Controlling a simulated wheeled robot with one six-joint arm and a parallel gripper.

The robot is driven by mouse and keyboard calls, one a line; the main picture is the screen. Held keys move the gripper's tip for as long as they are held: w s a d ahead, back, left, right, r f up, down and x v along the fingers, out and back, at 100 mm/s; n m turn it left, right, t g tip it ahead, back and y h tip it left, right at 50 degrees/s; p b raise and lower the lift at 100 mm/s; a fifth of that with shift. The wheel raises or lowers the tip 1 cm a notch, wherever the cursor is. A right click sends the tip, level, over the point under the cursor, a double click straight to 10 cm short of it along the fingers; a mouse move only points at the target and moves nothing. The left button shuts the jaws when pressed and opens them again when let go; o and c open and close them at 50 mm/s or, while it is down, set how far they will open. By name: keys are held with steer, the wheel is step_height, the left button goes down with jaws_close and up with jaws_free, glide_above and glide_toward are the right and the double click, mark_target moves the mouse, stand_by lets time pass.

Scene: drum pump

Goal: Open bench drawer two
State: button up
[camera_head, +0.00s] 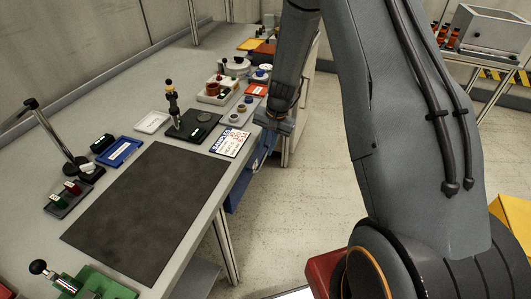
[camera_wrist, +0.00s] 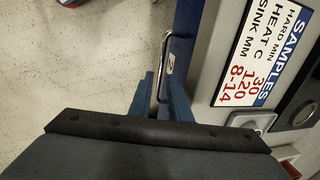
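Bench drawer two has a blue front (camera_wrist: 187,40), seen edge-on in the wrist view, with a metal bar handle (camera_wrist: 165,50) and a small plate marked 2 (camera_wrist: 171,63). My gripper (camera_wrist: 160,90) is at the handle. Its two blue fingers stand on either side of the bar, with a narrow gap between them. They look open, and I cannot tell whether either touches the bar. In the head view my gripper (camera_head: 272,135) is at the bench's right edge, and part of the blue drawer unit (camera_head: 236,192) shows below the benchtop. The drawer appears closed.
The grey bench (camera_head: 105,130) holds a dark mat (camera_head: 150,210), a SAMPLES card (camera_head: 231,143), a blue tray (camera_head: 118,151) and several small tools and parts. Open floor (camera_head: 290,215) lies right of the bench. A side table (camera_head: 485,52) stands at the back right.

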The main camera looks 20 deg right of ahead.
mark_target(264, 158)
steer(key=shift+w+a+f+p, duration=0.1)
steer(key=shift+a+f+p, duration=0.1)
steer(key=shift+f, duration=0.75)
steer(key=shift+w+a+f+p, duration=0.1)
steer(key=shift+f+p, duration=0.05)
steer(key=shift+f, duration=0.8)
jaws_close()
